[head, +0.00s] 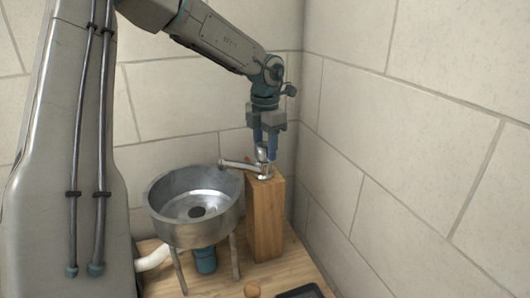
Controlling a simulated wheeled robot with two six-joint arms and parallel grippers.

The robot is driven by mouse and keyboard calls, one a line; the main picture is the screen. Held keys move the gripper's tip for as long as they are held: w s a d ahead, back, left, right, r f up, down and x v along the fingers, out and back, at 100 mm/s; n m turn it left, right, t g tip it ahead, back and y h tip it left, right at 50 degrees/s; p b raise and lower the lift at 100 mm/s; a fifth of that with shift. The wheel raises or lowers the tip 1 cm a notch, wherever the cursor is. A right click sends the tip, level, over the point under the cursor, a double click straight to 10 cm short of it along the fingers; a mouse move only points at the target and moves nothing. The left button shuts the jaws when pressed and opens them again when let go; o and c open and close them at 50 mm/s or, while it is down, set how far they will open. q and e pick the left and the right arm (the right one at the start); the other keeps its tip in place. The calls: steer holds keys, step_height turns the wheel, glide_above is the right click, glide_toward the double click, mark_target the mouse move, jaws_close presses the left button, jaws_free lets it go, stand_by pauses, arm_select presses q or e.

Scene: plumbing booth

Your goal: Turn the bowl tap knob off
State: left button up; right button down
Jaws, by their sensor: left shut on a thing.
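The steel bowl (168,228) stands on thin legs, with a dark drain hole at its bottom. The metal tap (238,165) sits on top of a wooden post (265,220) to the right of the bowl, and its spout reaches left over the bowl's rim. My left gripper (266,153) points down from above, its blue fingers shut on the tap knob (262,155) at the top of the tap. The fingers partly hide the knob, and its exact angle is hard to tell. No water stream can be made out under the spout. My right gripper is out of view.
A teal drain part (205,260) hangs under the bowl, with a white pipe (152,259) to its left. Tiled walls meet in a corner close behind the post.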

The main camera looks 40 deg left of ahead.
arm_select(q)
steer(key=shift+m, duration=0.5)
steer(key=shift+r, duration=0.1)
steer(key=o, duration=1)
